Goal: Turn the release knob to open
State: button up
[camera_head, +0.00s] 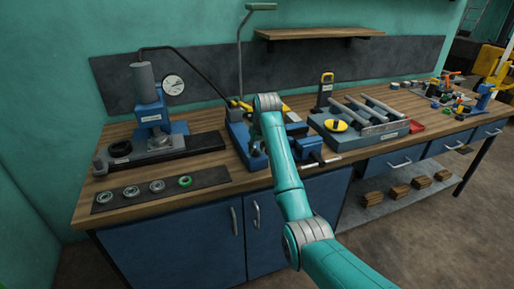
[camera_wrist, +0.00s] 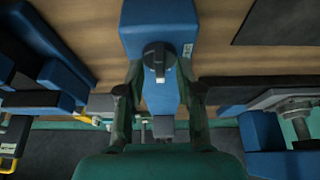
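A black release knob (camera_wrist: 158,58) with a pale mark sits on a blue fixture (camera_wrist: 160,20) in the wrist view. The fixture (camera_head: 238,132) also shows in the camera_head view, partly hidden behind my arm. My gripper (camera_wrist: 160,91) is open, with its two fingers apart on either side of the fixture's narrow part. The knob lies between the finger lines, just beyond the tips, and no finger visibly touches it. The gap in depth is hard to tell. In the camera_head view my arm hides the knob and most of my gripper.
A press with a gauge (camera_head: 150,115) stands left on the workbench (camera_head: 120,180). A blue vise (camera_head: 306,148) stands close to the right of my arm. A blue rack with metal bars (camera_head: 350,140) is farther right. A dark mat (camera_head: 115,196) holds several rings.

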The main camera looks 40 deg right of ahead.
grip_shut()
jog(key=n, duration=0.1)
jog(key=n+y, duration=0.1)
jog(key=n, duration=0.2)
jog(key=shift+d+n+y, duration=0.25)
jog(key=shift+n+y, duration=0.15)
jog(key=n, duration=0.2)
jog(key=n+y, duration=0.1)
jog(key=n, duration=0.1)
jog(key=shift+d+n+y, duration=0.15)
jog(key=shift+n+y, duration=0.15)
jog(key=n, duration=0.2)
jog(key=n+g+y, duration=0.1)
jog(key=n, duration=0.1)
jog(key=shift+w+d+n+g, duration=0.1)
jog(key=shift+w+n+g, duration=0.05)
jog(key=shift+n+g, duration=0.15)
jog(key=shift+w+n+g+y, duration=0.15)
jog(key=shift+n+g+y, duration=0.45)
jog(key=shift+n, duration=1.3)
